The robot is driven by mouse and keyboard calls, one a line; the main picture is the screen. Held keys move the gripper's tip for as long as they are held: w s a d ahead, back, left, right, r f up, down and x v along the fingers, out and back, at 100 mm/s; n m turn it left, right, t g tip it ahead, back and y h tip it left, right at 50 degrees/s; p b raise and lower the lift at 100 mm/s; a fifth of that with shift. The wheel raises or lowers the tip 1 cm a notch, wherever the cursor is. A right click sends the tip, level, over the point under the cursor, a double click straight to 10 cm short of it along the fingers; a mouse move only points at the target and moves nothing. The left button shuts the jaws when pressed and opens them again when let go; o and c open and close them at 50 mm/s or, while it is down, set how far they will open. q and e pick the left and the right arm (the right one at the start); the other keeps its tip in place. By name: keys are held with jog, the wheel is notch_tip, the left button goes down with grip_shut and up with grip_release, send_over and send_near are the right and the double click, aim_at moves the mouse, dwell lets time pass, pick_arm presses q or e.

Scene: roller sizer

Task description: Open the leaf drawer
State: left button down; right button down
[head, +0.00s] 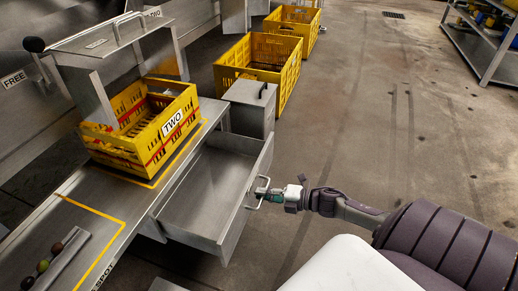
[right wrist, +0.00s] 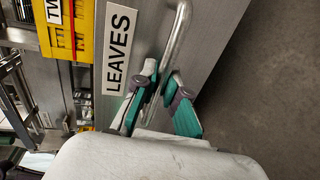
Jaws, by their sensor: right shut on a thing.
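The leaf drawer (head: 213,186) is a grey metal drawer, pulled well out from under the bench, and its inside looks empty. Its front carries a "LEAVES" label (right wrist: 118,52) in the right wrist view. A bent metal bar handle (right wrist: 178,40) is fixed to that front and also shows in the head view (head: 253,202). My right gripper (head: 266,191) is shut on the handle; in the right wrist view its teal and grey fingers (right wrist: 164,92) lie on both sides of the bar. My left gripper is not in view.
A yellow crate labelled "TWO" (head: 181,138) stands on the metal bench (head: 120,222) above the drawer. A grey box with a handle (head: 248,106) and more yellow crates (head: 224,73) stand behind. The floor to the right (head: 400,120) is clear.

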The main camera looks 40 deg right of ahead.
jog(key=c, duration=1.2)
grip_release()
jog(key=v, duration=1.2)
